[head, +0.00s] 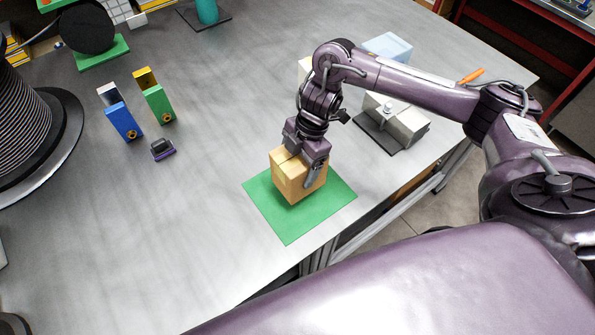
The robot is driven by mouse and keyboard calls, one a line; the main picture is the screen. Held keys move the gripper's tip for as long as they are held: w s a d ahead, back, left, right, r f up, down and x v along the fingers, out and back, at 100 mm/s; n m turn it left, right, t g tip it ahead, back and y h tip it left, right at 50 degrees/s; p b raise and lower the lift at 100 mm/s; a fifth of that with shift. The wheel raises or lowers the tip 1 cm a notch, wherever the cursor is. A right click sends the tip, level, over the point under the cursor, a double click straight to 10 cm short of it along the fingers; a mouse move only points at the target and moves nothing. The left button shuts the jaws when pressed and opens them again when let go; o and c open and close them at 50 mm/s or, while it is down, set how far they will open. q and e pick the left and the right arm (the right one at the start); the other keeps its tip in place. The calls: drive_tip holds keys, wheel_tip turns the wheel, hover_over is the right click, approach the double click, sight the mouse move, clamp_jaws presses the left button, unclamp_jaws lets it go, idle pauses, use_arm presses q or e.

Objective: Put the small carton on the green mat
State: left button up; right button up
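The small carton (291,183) is a tan-brown box in the head view. It is at the green mat (310,216), over its back half; I cannot tell for sure whether its underside touches the mat. My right gripper (303,168) comes down from above with its fingers on either side of the carton's top. It appears shut on the carton. The mat lies flat near the table's front edge. My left gripper is not in view.
A grey block-like fixture (397,122) stands behind my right arm, with a pale blue box (388,46) beyond. Blue (123,120) and green (158,103) blocks stand at left, near a small dark item (162,149). A large spool (35,135) is at far left. The table's middle is clear.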

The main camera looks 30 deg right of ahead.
wheel_tip(320, 180, down, 3)
drive_tip(key=shift+f+p, duration=0.1)
drive_tip(key=shift+p, duration=0.3)
drive_tip(key=shift+f, duration=0.4)
drive_tip(key=shift+f, duration=0.1)
drive_tip(key=o, duration=1)
drive_tip(key=shift+r, duration=0.2)
drive_tip(key=shift+w+d+r+b, duration=0.1)
drive_tip(key=shift+d+r+b, duration=0.05)
drive_tip(key=shift+r+b, duration=0.15)
drive_tip(key=b+v, duration=0.1)
drive_tip(key=v, duration=0.2)
drive_tip(key=shift+w, duration=0.1)
drive_tip(key=v, duration=0.8)
drive_tip(key=shift+r+p, duration=0.15)
drive_tip(key=shift+p, duration=0.2)
